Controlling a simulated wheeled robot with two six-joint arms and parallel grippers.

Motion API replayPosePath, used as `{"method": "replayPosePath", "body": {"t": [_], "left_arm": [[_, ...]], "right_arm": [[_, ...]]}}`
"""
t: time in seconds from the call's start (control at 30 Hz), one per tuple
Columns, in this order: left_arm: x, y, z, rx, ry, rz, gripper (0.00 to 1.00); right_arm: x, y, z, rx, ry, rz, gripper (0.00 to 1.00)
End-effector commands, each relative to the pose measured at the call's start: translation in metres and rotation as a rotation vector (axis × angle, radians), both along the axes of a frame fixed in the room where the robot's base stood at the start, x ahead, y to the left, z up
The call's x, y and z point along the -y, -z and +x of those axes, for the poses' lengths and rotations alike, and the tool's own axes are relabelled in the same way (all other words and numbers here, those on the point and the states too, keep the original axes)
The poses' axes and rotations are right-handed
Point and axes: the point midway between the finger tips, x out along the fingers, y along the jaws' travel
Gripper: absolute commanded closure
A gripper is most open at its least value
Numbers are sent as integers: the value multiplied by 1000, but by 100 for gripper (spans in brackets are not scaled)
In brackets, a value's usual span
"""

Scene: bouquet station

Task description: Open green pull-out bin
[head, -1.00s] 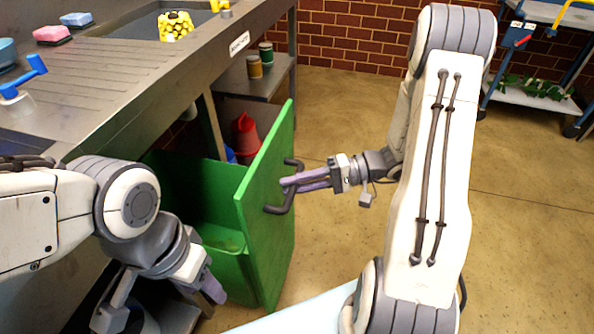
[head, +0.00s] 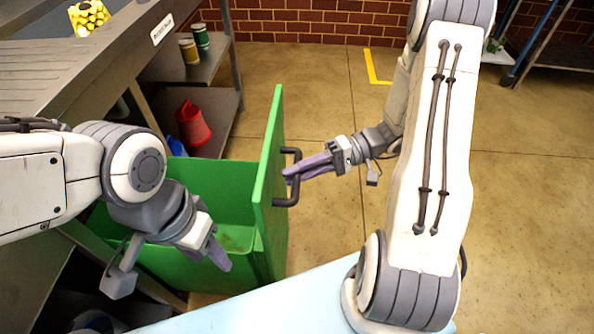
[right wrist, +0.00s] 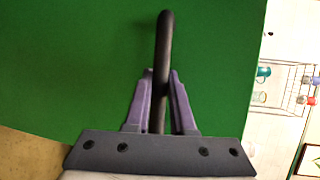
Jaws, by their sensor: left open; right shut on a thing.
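The green pull-out bin (head: 185,181) stands drawn out from under the metal counter, with its inside visible from above. Its tall front panel (head: 268,190) carries a dark bar handle (head: 291,152). My right gripper (head: 292,174) is shut on this handle. In the right wrist view the handle (right wrist: 165,40) passes between the purple fingers of my right gripper (right wrist: 162,76), against the green panel (right wrist: 75,60). My left gripper (head: 220,256) is open and empty, in front of the bin's near side in the head view and clear of the handle.
The metal counter (head: 60,80) runs along the left. A red bucket (head: 192,124) and a blue item (head: 176,146) stand behind the bin. Cans (head: 200,36) sit on a shelf. A pale blue surface (head: 300,298) lies at the front. The floor right of the handle is open.

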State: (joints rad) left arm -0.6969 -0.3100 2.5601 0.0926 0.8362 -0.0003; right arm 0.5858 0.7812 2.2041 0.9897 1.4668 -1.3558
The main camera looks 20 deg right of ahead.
Motion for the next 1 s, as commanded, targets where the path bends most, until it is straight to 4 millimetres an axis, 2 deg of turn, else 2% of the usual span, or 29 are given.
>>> {"method": "replayPosePath", "body": {"t": [0.07, 0.1, 0.13, 0.17, 0.43, 0.57, 1.0], "left_arm": [[0, 0, 0, 0, 0, 0, 50], [0, 0, 0, 0, 0, 0, 50], [0, 0, 0, 0, 0, 0, 50], [0, 0, 0, 0, 0, 0, 50], [0, 0, 0, 0, 0, 0, 50], [0, -2, 0, 0, 0, 0, 50], [0, -19, 0, 0, 0, 0, 50]], "right_arm": [[1, 0, 1, 3, 4, -3, 100], [1, 0, 1, 3, 4, -3, 62], [1, 0, 1, 3, 4, -3, 51], [1, 0, 1, 3, 4, -2, 48], [1, 0, 1, 2, 4, -1, 48], [9, -2, 1, 1, 6, -2, 48], [87, -17, -1, 3, 6, -3, 48]]}}
